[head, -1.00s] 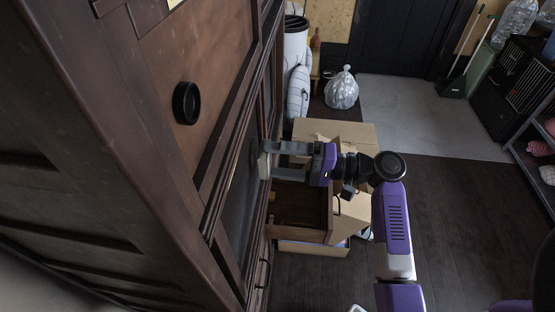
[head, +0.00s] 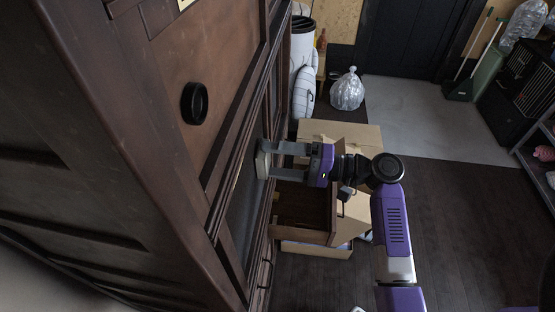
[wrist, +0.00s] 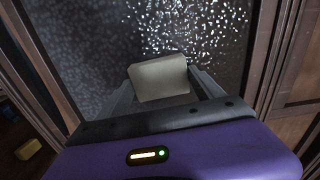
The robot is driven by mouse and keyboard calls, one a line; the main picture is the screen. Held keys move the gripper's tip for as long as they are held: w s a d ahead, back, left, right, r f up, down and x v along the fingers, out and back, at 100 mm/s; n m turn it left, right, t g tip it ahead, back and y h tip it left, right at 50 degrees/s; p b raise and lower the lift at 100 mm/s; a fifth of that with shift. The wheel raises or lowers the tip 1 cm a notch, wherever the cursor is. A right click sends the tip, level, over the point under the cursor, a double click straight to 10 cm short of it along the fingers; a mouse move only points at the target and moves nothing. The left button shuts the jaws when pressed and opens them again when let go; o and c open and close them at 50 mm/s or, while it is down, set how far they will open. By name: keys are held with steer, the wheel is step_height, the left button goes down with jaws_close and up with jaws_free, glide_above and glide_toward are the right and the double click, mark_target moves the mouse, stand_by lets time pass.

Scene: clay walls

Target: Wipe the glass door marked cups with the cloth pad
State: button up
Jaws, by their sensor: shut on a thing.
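The cloth pad (head: 262,158) is a pale, off-white block at the end of my gripper (head: 268,160). My gripper is shut on it and holds it up to a glass door (head: 242,215) of the dark wooden cabinet. In the wrist view the pad (wrist: 158,78) sits in front of dark glass (wrist: 100,45) with bright white speckles at the upper middle and right. The pad looks at or very near the glass; I cannot tell contact for sure. No "cups" marking is readable.
The cabinet front (head: 150,150), with a round black knob (head: 194,103), fills the left. An open drawer (head: 303,212) juts out below my gripper, beside cardboard boxes (head: 340,132). A clear bag (head: 347,91) lies farther back. Dark floor at right is open.

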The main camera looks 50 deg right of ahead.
steer(key=shift+w+a, duration=0.1)
steer(key=shift+w, duration=0.05)
steer(key=shift+w, duration=0.1)
steer(key=shift+a+p, duration=0.15)
steer(key=shift+p, duration=0.3)
stand_by(1.1)
steer(key=v, duration=0.6)
stand_by(0.5)
steer(key=shift+d+p, duration=0.2)
steer(key=shift+p, duration=0.1)
